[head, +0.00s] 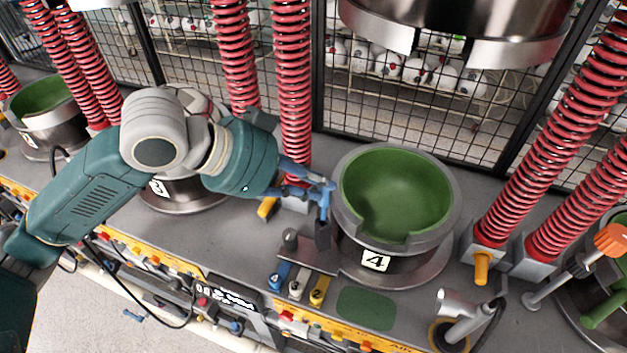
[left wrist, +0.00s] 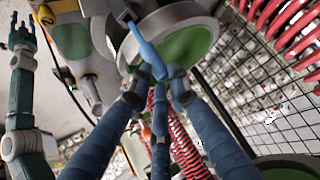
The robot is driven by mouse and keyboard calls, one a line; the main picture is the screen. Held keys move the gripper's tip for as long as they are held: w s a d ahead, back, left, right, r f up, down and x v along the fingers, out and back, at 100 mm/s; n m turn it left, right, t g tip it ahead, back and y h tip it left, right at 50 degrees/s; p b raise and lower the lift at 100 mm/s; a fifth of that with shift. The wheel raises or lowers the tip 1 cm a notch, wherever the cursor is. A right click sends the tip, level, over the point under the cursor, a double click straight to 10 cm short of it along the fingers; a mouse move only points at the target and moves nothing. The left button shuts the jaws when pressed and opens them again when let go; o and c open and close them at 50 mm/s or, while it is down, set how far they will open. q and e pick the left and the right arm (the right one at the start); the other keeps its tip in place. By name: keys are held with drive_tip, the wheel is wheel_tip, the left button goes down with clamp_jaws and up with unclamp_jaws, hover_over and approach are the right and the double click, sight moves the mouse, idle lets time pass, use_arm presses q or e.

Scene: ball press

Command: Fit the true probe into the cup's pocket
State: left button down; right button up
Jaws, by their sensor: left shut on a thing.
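The cup (head: 448,225) is a dark metal ring marked 4 with a green bowl. A notch that looks like its pocket cuts the bowl's front left wall. My left gripper (head: 328,187) is at the cup's left rim, shut on a blue probe (head: 324,204). A dark block hangs at the probe's lower end, outside the cup. In the left wrist view the probe (left wrist: 149,51) sits between the fingertips (left wrist: 157,88), with the cup (left wrist: 128,52) behind it. My right gripper (left wrist: 22,38) shows at that view's left edge, fingers apart, holding nothing visible.
Small blue (head: 279,276), white (head: 298,287) and yellow (head: 320,291) pieces stand on a plate in front of the cup. Red springs (head: 293,90) rise behind left and at right. A metal press head (head: 455,25) hangs above. A wire fence (head: 480,120) closes the back.

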use_arm(q)
drive_tip(key=shift+f, duration=0.85)
drive_tip(key=shift+f+b, duration=0.45)
drive_tip(key=shift+f, duration=0.25)
